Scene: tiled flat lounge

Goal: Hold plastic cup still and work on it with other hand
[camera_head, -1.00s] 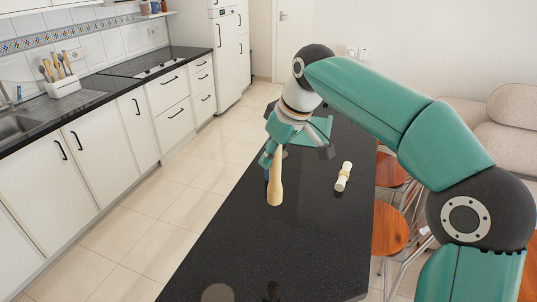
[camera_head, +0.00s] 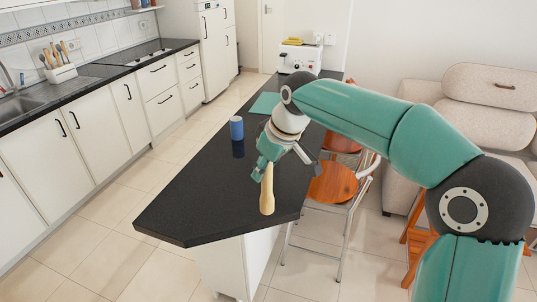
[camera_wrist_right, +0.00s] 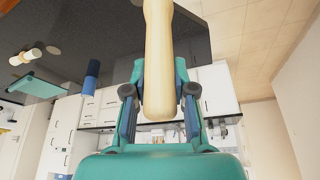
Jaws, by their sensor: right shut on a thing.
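A blue cup (camera_head: 236,128) stands upright on the dark counter (camera_head: 190,195), left of my right gripper and apart from it. It also shows in the right wrist view (camera_wrist_right: 91,74). My right gripper (camera_head: 266,165) is shut on a pale wooden tool (camera_head: 267,195), smooth and club-shaped, which hangs down over the counter near its right edge. In the right wrist view the tool (camera_wrist_right: 158,60) sits between both fingers. I cannot tell whether its low end touches the counter. My left gripper is not in view.
A green flat piece (camera_head: 266,103) lies on the counter behind the cup. A pale banded roll (camera_wrist_right: 27,56) shows in the right wrist view. A white appliance (camera_head: 299,58) stands at the far end. Chairs (camera_head: 333,183) line the right side. The near counter is clear.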

